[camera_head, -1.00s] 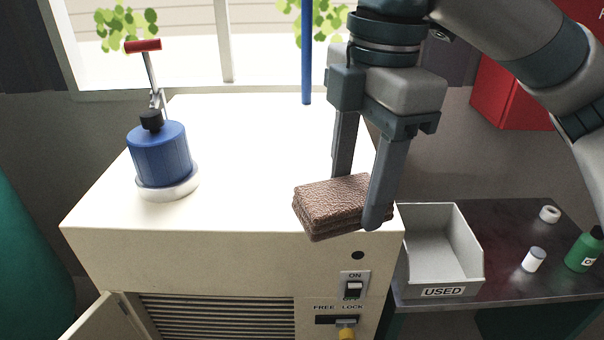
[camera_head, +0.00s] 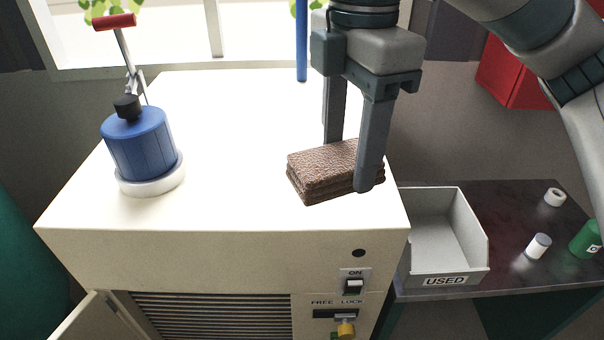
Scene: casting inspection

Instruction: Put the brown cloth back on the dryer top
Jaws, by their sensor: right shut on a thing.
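The brown cloth (camera_head: 322,172) is a folded, textured block at the right front part of the white dryer top (camera_head: 230,205). My right gripper (camera_head: 350,165) points down and is shut on the cloth, one finger on its near side and one behind it. The cloth's right end is partly hidden by the near finger. The cloth is over the dryer top, close to its surface; I cannot tell whether it touches. My left gripper is not in view.
A blue pump-like device with a red handle (camera_head: 140,145) stands at the left of the dryer top. A grey bin marked USED (camera_head: 445,235) sits on the dark side table (camera_head: 510,215), with a white bottle (camera_head: 537,246) and green bottle (camera_head: 585,240).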

